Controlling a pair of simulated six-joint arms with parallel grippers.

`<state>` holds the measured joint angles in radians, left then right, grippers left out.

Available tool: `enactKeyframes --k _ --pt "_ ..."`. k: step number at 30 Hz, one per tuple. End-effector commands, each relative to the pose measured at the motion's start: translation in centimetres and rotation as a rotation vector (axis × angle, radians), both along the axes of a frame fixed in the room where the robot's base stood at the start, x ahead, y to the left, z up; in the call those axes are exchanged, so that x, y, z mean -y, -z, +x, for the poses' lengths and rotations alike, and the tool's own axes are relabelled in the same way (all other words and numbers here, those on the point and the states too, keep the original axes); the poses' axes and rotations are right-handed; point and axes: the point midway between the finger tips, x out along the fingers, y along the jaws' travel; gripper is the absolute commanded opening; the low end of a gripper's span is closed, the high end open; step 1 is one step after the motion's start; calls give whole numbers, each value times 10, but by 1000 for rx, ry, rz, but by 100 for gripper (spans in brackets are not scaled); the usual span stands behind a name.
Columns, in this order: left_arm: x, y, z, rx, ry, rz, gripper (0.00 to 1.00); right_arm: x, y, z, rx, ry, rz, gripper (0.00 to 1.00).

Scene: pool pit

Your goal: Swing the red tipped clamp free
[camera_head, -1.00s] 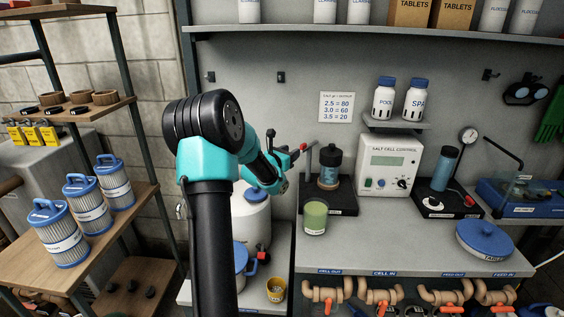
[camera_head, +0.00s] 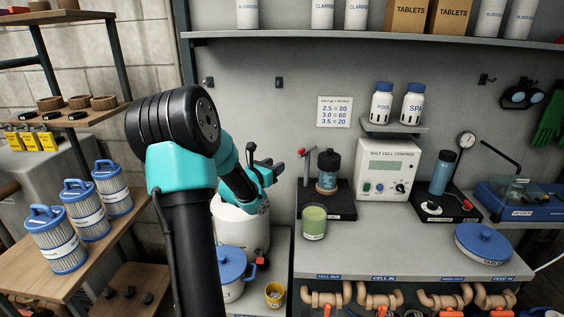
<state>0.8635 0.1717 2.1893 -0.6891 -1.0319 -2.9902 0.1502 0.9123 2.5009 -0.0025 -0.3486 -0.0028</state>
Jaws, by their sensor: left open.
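The red tipped clamp (camera_head: 303,154) stands at the left side of a black base (camera_head: 341,207), its red end level with the top of a dark-capped cell (camera_head: 328,168). Its lever rises from a thin post on that base. My left gripper (camera_head: 265,160) is open and empty, to the left of the clamp and apart from it. The fingers point up and right. My right gripper is out of view.
A green jar (camera_head: 314,223) stands in front of the base. The salt cell control box (camera_head: 387,168) is to its right. A white container (camera_head: 240,226) is below my left gripper. Another black stand (camera_head: 444,207) with a red lever is further right.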

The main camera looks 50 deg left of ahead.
Motion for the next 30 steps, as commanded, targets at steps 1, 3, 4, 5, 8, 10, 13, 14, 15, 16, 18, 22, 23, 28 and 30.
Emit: enactKeyframes --k 1,3,4,5,8,10,13,14,15,16,18,22,23,28,30 --pt "0 0 0 7 0 -22 43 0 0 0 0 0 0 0" --pt "0 0 1 22 0 -73 43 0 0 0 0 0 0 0" --pt "0 0 1 32 0 -102 43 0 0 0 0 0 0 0" --pt "0 0 1 42 0 -136 43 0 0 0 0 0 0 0" --pt "-1 0 2 85 0 -275 43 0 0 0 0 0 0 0" --pt "-1 0 3 119 0 -386 43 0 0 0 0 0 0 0" --pt "-1 0 4 170 0 -548 43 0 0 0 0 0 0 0" --pt "-1 0 4 184 0 -595 43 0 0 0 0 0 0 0" --pt "-1 0 4 204 0 -660 43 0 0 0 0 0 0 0" --pt "-2 0 4 219 0 -709 43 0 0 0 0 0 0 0" --pt "-2 0 5 255 0 -823 43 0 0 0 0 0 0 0" --pt "-2 1 6 319 0 -1032 43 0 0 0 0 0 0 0" --pt "-2 1 7 334 0 -1079 43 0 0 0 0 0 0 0" --pt "-3 1 8 419 0 -1355 43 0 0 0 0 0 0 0" --pt "-3 1 9 454 0 -1467 43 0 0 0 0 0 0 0"
